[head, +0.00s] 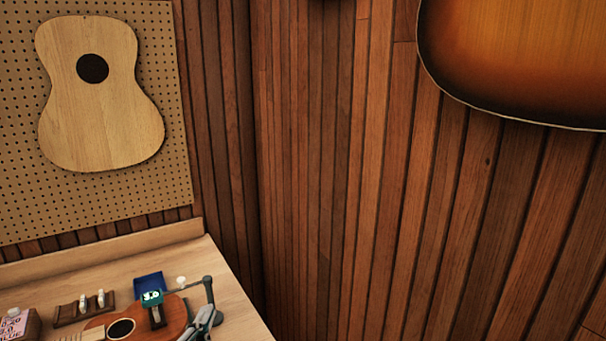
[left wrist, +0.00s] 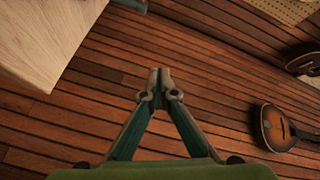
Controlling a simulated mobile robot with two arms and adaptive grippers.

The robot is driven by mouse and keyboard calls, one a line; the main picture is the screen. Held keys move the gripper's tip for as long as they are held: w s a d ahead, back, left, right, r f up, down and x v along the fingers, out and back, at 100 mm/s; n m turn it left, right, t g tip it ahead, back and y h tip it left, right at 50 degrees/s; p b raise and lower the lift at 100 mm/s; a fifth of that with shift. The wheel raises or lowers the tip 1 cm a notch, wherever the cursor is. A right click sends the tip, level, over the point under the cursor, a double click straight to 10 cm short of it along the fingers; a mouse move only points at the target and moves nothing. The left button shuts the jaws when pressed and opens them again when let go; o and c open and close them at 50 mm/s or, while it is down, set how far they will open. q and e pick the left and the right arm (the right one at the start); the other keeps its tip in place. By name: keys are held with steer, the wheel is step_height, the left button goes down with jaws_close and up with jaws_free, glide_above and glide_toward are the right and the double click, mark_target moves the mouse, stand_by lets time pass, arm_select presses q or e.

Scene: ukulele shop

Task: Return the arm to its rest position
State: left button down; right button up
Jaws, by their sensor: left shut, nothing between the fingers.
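My left gripper (left wrist: 158,85) shows in the left wrist view. Its two green-grey fingers meet at the tips with nothing between them. It hangs over the dark plank floor (left wrist: 215,85), apart from the pale wooden bench top (left wrist: 40,40) at upper left. In the head view, a grey jointed shape (head: 203,320) stands at the lower edge beside the ukulele; I cannot tell whether it is part of my gripper. My right gripper is in neither view.
The bench (head: 235,297) carries a ukulele (head: 172,312), a blue tray (head: 149,281), a small dark rack (head: 70,312) and a box (head: 18,325). A guitar-shaped board (head: 100,125) hangs on pegboard. A sunburst instrument (left wrist: 272,128) shows at right in the wrist view.

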arm_select(q)
steer(key=s+a+f+n+g+y, duration=0.1)
steer(key=s+a+f+n+g, duration=0.15)
steer(key=f, duration=0.35)
steer(key=s+a+f+n+g, duration=0.1)
steer(key=s+f+n+g, duration=0.1)
steer(key=s+f+n, duration=0.3)
steer(key=s+d+f+n+g, duration=0.1)
steer(key=s+f+n+g, duration=0.1)
steer(key=s+f+g, duration=0.6)
steer(key=s+f+n+g, duration=0.2)
steer(key=s+f, duration=0.5)
steer(key=s, duration=0.5)
step_height(320, 180, down, 25)
steer(key=s, duration=0.1)
steer(key=s+a+f+g, duration=0.2)
steer(key=s+f, duration=1.5)
steer(key=shift+s+a, duration=0.25)
steer(key=shift+a, duration=0.1)
